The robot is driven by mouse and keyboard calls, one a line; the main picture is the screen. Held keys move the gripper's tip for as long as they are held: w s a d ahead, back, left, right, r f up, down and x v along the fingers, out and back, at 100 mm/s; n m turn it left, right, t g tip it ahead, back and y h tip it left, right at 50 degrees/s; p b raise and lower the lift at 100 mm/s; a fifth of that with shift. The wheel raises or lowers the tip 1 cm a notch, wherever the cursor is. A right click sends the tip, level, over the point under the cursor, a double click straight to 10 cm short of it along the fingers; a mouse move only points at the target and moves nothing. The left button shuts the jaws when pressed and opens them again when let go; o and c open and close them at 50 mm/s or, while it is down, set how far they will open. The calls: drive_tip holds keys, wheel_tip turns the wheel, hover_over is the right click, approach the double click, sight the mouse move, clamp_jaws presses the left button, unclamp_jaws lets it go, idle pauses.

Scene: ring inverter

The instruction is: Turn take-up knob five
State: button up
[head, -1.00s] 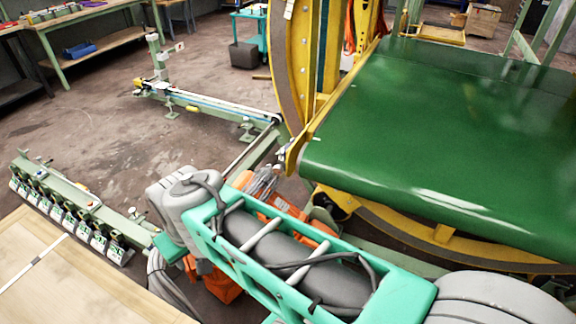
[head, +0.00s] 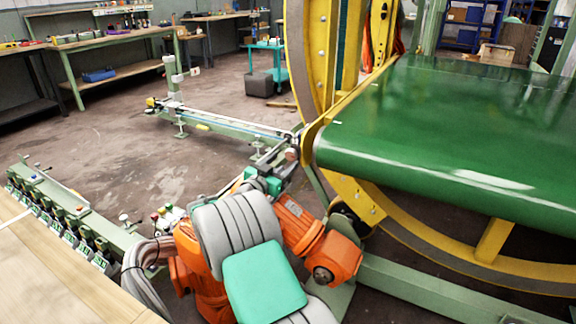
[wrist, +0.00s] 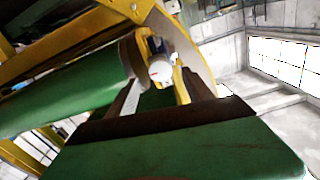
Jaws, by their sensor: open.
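A green rail (head: 110,233) at the lower left of the head view carries a row of black take-up knobs (head: 72,219) with green-and-white labels. I cannot tell which knob is number five. My gripper (wrist: 158,88) shows in the wrist view with two dark fingers spread apart and nothing held between them. It points toward yellow framework and a white rounded part, and no take-up knob can be made out there. In the head view my folded arm stands to the right of the knob row, its gripper end well apart from the knobs.
A pale wooden table (head: 60,270) lies in front of the knob rail. A large green belt (head: 430,130) and a yellow ring frame (head: 300,60) stand on the right. A long green rail (head: 225,124) stands beyond. Bare floor (head: 110,140) lies between the rails.

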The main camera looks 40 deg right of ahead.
sight(290, 156)
drive_tip(key=x, duration=0.4)
drive_tip(key=shift+w+d, duration=0.15)
drive_tip(key=shift+d, duration=0.1)
drive_tip(key=shift+c, duration=0.4)
drive_tip(key=c, duration=1.2)
drive_tip(key=shift+a+f, duration=0.1)
clamp_jaws()
